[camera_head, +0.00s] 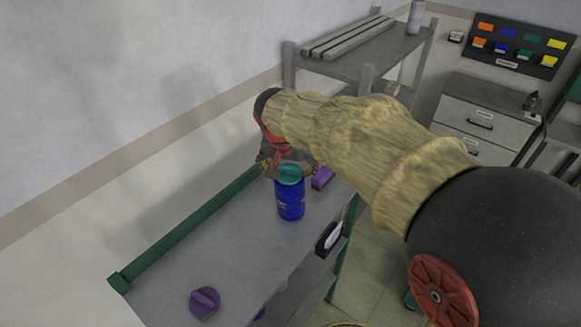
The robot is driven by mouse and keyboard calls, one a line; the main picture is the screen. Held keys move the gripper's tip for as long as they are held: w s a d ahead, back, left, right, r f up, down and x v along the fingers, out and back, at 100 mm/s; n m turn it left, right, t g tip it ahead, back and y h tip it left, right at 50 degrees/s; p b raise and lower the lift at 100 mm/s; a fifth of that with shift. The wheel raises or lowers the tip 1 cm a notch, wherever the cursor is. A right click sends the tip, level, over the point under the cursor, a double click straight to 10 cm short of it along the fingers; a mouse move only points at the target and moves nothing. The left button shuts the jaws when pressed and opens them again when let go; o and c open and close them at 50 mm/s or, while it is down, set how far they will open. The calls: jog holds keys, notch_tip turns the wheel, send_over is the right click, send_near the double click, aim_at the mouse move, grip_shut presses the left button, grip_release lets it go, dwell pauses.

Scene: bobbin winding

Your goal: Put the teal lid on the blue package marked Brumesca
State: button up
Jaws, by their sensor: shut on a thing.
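The blue package (291,206) stands upright on the grey bench. The teal lid (289,175) is at its top, directly above the blue body. From this angle I cannot tell whether it rests on the package or is held just above it. My gripper (284,167) is at the lid, shut on it, with its fingers partly hidden behind the lid and my arm. The marking on the package is too small to read.
A purple knobbed lid (204,302) lies at the bench's near end. A purple object (322,178) is just right of my gripper. A dark item with a white face (329,238) sits at the bench's right edge. The grey bench top (240,250) is clear between.

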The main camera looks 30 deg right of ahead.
jog(key=shift+o, duration=0.4)
jog(key=shift+a+r, duration=0.1)
jog(key=shift+r, duration=0.45)
jog(key=v, duration=1.1)
jog(key=shift+s+f, duration=0.15)
jog(key=shift+s, duration=0.05)
